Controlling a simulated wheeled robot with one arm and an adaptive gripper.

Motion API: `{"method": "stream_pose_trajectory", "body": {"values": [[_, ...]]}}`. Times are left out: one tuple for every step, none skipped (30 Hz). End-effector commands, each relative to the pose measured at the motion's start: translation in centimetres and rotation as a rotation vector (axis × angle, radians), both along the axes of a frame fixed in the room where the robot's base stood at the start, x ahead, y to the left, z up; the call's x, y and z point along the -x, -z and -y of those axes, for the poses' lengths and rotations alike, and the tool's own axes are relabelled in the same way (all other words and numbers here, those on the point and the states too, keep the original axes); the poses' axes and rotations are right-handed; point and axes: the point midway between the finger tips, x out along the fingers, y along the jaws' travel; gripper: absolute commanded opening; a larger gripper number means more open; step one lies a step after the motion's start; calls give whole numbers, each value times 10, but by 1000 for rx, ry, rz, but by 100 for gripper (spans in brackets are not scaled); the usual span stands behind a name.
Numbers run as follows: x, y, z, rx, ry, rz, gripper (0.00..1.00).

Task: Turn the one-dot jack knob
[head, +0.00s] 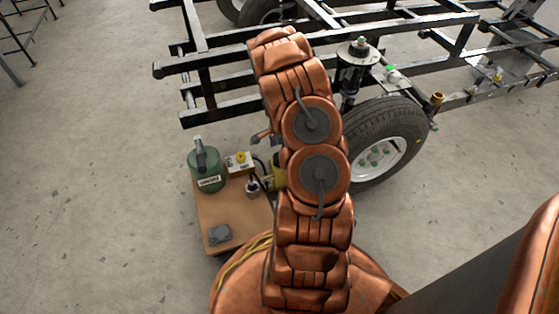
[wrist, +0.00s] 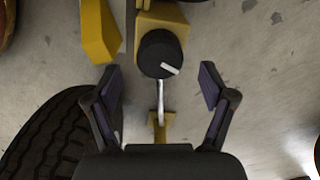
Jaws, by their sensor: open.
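In the wrist view, a round black knob (wrist: 155,50) with a white pointer mark sits on a yellow jack body (wrist: 162,14). The white mark points to the lower right. I see no dots, so I cannot tell whether this is the one-dot jack. My gripper (wrist: 160,82) is open, its two dark fingers spread to the left and right, with the knob ahead between and slightly beyond the tips. Neither finger touches it. A thin metal rod (wrist: 161,100) runs below the knob to a yellow bracket (wrist: 160,124). In the head view my arm hides the gripper and knob.
A tyre (wrist: 48,132) lies close at the left, and a yellow block (wrist: 98,30) stands left of the knob. In the head view, a trailer frame (head: 415,24) with a wheel (head: 385,140) stands behind; a wooden cart (head: 213,215) carries a green canister (head: 207,172).

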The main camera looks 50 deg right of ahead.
Motion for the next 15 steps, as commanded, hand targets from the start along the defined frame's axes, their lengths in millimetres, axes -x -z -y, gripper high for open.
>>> {"method": "stream_pose_trajectory", "body": {"values": [[1,12,0,-1,1,-1,82],[1,16,0,-1,1,-1,82],[1,23,0,-3,1,-1,82],[1,27,-1,-3,1,-1,82],[1,32,-1,-4,1,-2,82],[1,37,-1,-4,0,-3,82],[1,40,-1,-4,0,-3,82],[1,43,-1,-4,0,-3,82],[1,45,-1,-4,-1,-3,82],[1,47,-1,-4,-1,-3,82],[1,48,-1,-4,-1,-2,82],[1,48,-1,-4,-1,-2,82],[0,49,-1,-4,-1,-2,82],[0,48,-1,-3,-1,-1,82],[0,48,-1,-3,-1,-1,82]]}}
